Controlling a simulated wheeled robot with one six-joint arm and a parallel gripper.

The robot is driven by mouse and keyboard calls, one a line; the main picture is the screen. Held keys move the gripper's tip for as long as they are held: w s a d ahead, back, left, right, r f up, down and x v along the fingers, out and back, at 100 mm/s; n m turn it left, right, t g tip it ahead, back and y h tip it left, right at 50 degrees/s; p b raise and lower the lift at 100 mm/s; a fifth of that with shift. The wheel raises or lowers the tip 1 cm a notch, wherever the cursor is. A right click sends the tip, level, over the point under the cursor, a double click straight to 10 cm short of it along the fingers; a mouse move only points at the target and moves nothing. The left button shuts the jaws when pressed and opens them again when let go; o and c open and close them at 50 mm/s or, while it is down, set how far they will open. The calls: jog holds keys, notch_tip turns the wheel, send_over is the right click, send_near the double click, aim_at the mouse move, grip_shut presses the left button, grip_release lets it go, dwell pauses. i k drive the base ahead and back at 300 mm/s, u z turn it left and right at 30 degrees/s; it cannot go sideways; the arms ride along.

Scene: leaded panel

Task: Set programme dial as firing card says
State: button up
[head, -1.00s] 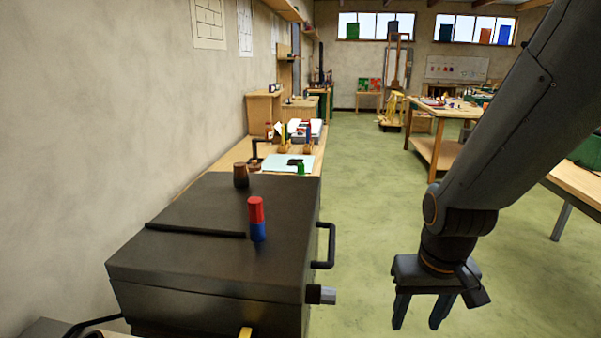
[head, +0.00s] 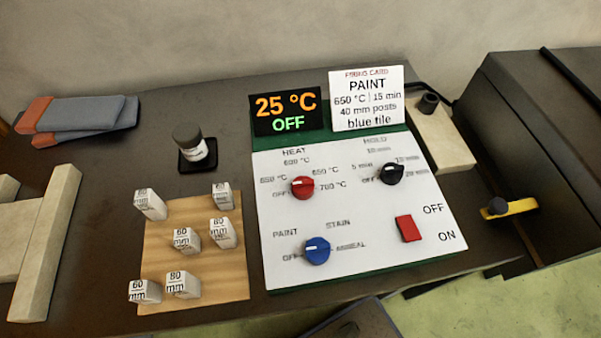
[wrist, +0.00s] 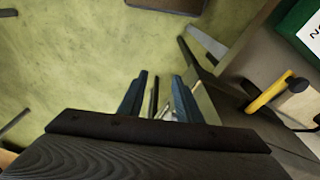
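In the head view the programme dial (head: 317,250) is a blue knob at the lower left of the white control panel (head: 350,215). Labels OFF, PAINT, STAIN and ANNEAL surround it, and its pale mark seems to face left, towards OFF. The firing card (head: 367,100) stands behind the panel and reads PAINT, 650 °C, 15 min, 40 mm posts, blue tile. The display (head: 288,111) reads 25 °C OFF. My gripper (wrist: 158,92) shows in the wrist view, fingers apart and empty, above the green floor. I cannot make it out in the head view.
A red heat dial (head: 302,187), a black hold dial (head: 391,174) and a red switch (head: 409,229) share the panel. Several white posts stand on a wooden board (head: 206,262) to the left. The dark kiln (head: 545,130) stands right, with a yellow-handled part (head: 510,208).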

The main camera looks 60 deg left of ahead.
aim_at(317, 249)
jog(key=u, duration=2.1)
